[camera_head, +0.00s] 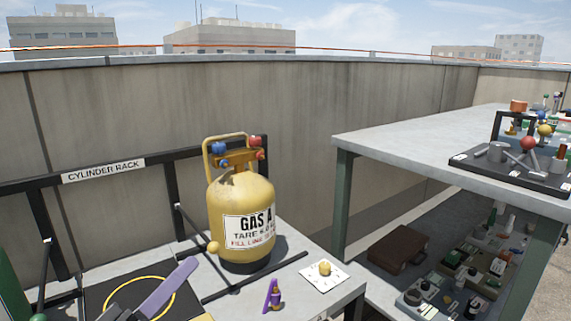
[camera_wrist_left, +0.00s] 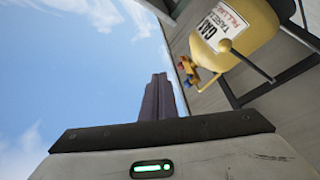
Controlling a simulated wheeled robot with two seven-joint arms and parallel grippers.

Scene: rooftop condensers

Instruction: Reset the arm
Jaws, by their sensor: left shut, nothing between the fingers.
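My left gripper (camera_head: 188,266) reaches in from the bottom left of the head view, its purple fingers pointing up and to the right. In the left wrist view its fingers (camera_wrist_left: 159,85) are pressed together, shut, with nothing between them and sky behind. A yellow gas cylinder (camera_head: 228,190) stands upright on the bench, to the right of and beyond the fingers. In the wrist view the cylinder (camera_wrist_left: 240,25) shows sideways at the upper right, apart from the fingers. My right gripper is in neither view.
The cylinder rack (camera_head: 104,171) runs behind the cylinder. A small purple part (camera_head: 272,296) and a white card (camera_head: 325,277) with a yellow knob lie on the bench. A grey-topped table (camera_head: 420,140) stands at right with several items; a brown case (camera_head: 398,249) lies below it.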

